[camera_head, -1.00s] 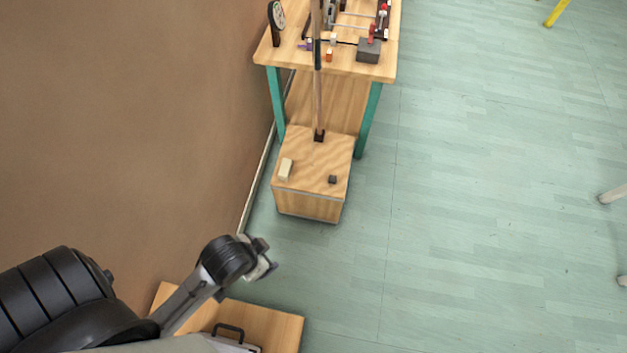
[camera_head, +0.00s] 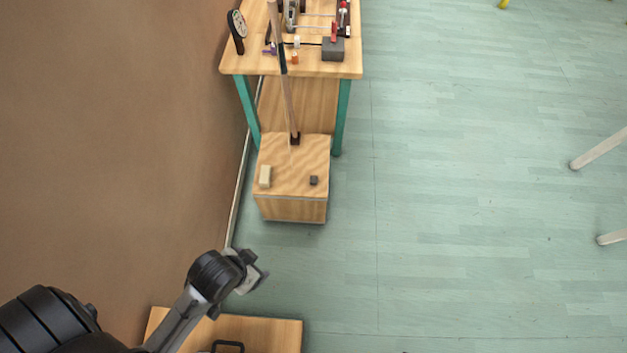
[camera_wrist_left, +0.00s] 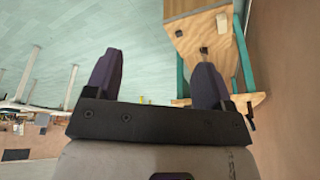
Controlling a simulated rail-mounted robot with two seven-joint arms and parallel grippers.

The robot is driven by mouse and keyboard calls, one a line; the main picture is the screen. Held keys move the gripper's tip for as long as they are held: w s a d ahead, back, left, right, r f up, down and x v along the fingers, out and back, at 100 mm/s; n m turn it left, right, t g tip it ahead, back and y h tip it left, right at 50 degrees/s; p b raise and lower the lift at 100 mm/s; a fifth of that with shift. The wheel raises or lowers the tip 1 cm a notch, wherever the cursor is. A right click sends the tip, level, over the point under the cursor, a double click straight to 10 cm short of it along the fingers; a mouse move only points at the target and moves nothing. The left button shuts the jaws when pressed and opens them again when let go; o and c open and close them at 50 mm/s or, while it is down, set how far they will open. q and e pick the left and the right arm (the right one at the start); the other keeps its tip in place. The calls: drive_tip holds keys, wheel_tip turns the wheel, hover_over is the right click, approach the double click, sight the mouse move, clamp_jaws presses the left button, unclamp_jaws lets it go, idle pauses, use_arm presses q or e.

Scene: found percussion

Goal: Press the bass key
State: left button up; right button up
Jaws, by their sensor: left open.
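A wooden box (camera_head: 292,207) stands on the floor in the head view. On its top lie a cream block (camera_head: 265,176) and a small dark block (camera_head: 314,181), and a tall pole (camera_head: 287,100) rises from its back edge. I cannot tell which of these pieces is the bass key. My left gripper (camera_head: 256,279) is in front of the box, apart from it and empty. In the left wrist view its two fingers (camera_wrist_left: 157,78) stand wide apart, and the box (camera_wrist_left: 199,30) shows beyond them, upper right. My right gripper is out of view.
A workbench (camera_head: 300,66) with teal legs stands behind the box and carries several small tools and parts. A low wooden surface (camera_head: 275,330) with a dark handle is at the bottom. A brown wall (camera_head: 110,130) runs along the left.

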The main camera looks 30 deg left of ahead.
use_arm(q)
drive_tip(key=shift+c, duration=0.2)
drive_tip(key=shift+a, duration=0.2)
drive_tip(key=c, duration=1.1)
clamp_jaws()
drive_tip(key=shift+d, duration=0.2)
drive_tip(key=shift+a, duration=0.2)
